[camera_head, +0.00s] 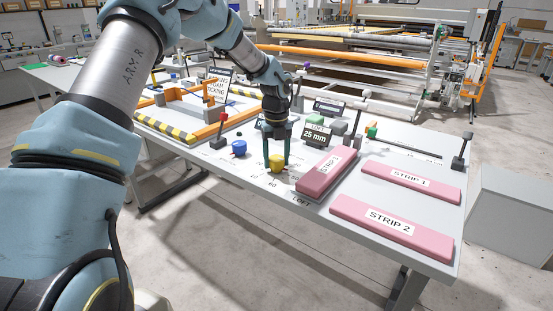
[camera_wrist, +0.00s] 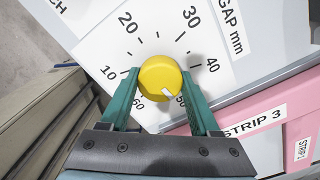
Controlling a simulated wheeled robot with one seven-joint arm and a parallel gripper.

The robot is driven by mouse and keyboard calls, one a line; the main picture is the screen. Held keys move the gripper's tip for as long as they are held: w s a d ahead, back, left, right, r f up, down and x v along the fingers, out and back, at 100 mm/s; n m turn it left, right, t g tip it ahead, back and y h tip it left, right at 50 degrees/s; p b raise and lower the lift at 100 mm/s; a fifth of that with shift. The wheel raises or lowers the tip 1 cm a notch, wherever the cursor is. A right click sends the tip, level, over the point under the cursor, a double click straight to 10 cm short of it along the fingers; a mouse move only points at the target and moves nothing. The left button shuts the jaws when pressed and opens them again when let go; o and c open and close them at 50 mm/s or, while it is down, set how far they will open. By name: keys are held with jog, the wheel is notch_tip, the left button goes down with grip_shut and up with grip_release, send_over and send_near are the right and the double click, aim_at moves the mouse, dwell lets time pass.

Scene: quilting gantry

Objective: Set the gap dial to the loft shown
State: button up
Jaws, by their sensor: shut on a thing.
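The yellow gap dial (camera_head: 276,163) sits on the light table panel. It also shows in the wrist view (camera_wrist: 158,72), on a white scale plate (camera_wrist: 150,45) with marks including 10, 20, 30, 40 and 50, labelled GAP mm. The dial's white pointer mark faces the lower right, near the 50. My gripper (camera_head: 277,156) reaches down to the dial; in the wrist view its green fingers (camera_wrist: 160,80) are shut on the dial from both sides. A dark sign (camera_head: 315,135) behind the dial reads 25 mm.
Pink strip 3 (camera_head: 327,172) lies close to the right of the dial. Strip 1 (camera_head: 411,181) and strip 2 (camera_head: 390,228) lie further right. A blue knob (camera_head: 239,148) and a red-topped lever (camera_head: 217,139) stand to the left. Yellow-black hazard edging (camera_head: 165,130) is further left.

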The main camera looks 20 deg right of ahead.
jog(key=n, duration=1)
jog(key=shift+n, duration=0.4)
jog(key=n, duration=0.3)
jog(key=shift+n+b, duration=0.3)
jog(key=shift+b, duration=0.05)
jog(key=n, duration=0.3)
jog(key=shift+n, duration=0.3)
jog(key=n, duration=0.3)
jog(key=shift+n+b, duration=0.4)
jog(key=n, duration=0.6)
jog(key=shift+n, duration=0.4)
jog(key=o, duration=1.4)
jog(key=shift+c, duration=0.2)
